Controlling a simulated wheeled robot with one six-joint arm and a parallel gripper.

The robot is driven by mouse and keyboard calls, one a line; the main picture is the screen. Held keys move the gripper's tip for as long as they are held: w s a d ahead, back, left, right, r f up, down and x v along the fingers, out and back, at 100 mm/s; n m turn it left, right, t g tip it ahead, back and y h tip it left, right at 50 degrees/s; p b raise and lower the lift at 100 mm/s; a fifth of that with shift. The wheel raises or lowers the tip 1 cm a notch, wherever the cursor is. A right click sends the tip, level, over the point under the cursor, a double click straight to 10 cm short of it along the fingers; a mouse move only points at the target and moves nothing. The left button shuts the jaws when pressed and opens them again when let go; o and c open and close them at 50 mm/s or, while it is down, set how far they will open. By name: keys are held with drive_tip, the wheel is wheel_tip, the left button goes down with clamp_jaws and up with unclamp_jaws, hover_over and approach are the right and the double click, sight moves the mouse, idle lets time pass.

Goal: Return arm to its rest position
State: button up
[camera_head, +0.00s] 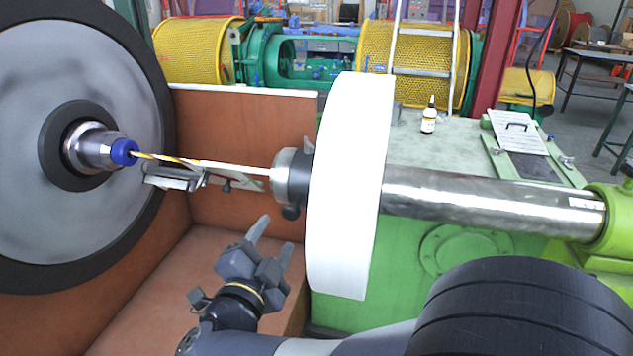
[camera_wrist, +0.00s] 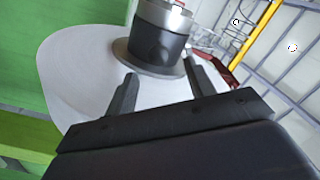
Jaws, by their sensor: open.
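My gripper (camera_head: 268,240) is in the lower middle of the head view, below the shaft line and left of the white disc (camera_head: 345,190). Its two fingers are spread with nothing visible between them. In the wrist view, my gripper (camera_wrist: 160,88) points toward the white disc (camera_wrist: 75,70) and the dark and silver hub (camera_wrist: 158,45) on it. The fingers look apart from the hub, though the exact gap cannot be told. My arm comes in from the bottom right of the head view.
A large grey wheel (camera_head: 85,60) with a blue-tipped spindle (camera_head: 124,152) stands at the left. A yellow-striped rod (camera_head: 205,163) runs from it to the disc's hub (camera_head: 290,178). Brown panels (camera_head: 250,125) lie behind and below. A steel shaft (camera_head: 480,203) and a green machine bed (camera_head: 455,255) are right.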

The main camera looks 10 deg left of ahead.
sight(293, 217)
drive_tip(key=w, duration=0.7)
drive_tip(key=w+p, duration=0.1)
drive_tip(key=w, duration=0.2)
drive_tip(key=shift+w+d, duration=0.2)
drive_tip(key=shift+d, duration=0.1)
drive_tip(key=shift+s+d, duration=0.1)
drive_tip(key=shift+d, duration=0.35)
drive_tip(key=shift+f, duration=0.1)
